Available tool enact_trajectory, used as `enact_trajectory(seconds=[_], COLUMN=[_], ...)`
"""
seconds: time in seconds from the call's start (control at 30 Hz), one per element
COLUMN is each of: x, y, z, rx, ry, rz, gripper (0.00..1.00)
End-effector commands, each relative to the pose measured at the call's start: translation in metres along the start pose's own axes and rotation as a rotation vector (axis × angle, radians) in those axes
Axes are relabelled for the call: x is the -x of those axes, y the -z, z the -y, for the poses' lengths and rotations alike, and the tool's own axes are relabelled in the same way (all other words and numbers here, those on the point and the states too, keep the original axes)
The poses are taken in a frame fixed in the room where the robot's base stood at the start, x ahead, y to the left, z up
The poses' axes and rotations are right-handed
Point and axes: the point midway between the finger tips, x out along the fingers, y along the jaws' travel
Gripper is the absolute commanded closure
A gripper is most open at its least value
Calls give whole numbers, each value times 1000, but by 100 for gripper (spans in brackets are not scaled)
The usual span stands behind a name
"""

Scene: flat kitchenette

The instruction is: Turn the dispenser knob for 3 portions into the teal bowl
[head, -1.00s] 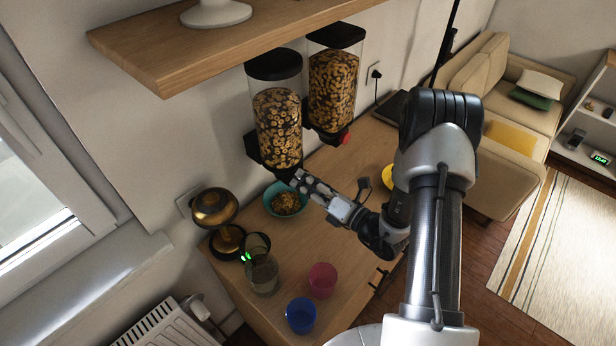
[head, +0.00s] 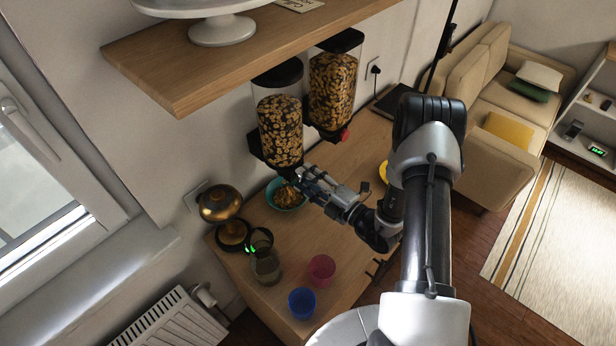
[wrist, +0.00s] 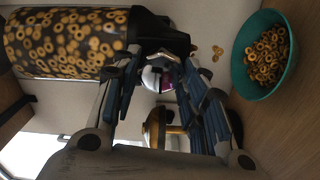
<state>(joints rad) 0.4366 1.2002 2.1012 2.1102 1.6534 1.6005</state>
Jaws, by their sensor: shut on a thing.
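The left dispenser (head: 280,130) is a clear canister of cereal rings with a black lid and black base, mounted on the wall. My gripper (head: 303,174) is at the front of its base. In the wrist view, my gripper's fingers (wrist: 155,72) are closed around a small pale and purple part (wrist: 156,80), apparently the knob, mostly hidden by the fingers. The teal bowl (head: 273,201) stands on the counter below the outlet, with cereal rings in it. In the wrist view, a few loose rings (wrist: 217,52) show between the dispenser base and the teal bowl (wrist: 240,72).
A second dispenser (head: 333,90) with a red knob (head: 345,134) hangs to the right. A brass lamp (head: 220,203), a glass jug (head: 266,265), a pink cup (head: 321,269) and a blue cup (head: 302,303) stand on the counter. A wooden shelf (head: 240,55) juts out above.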

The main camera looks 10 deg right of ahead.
Motion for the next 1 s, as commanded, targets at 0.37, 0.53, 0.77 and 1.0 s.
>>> enact_trajectory(seconds=[0.37, 0.53, 0.77, 1.0], x=[0, 0, 0, 0], y=[0, 0, 0, 0], z=[0, 0, 0, 0], rx=[-96, -102, -100, -100], ry=[1, 1, 1, 1], rz=[-1, -1, -1, 0], gripper=[84, 84, 84, 45])
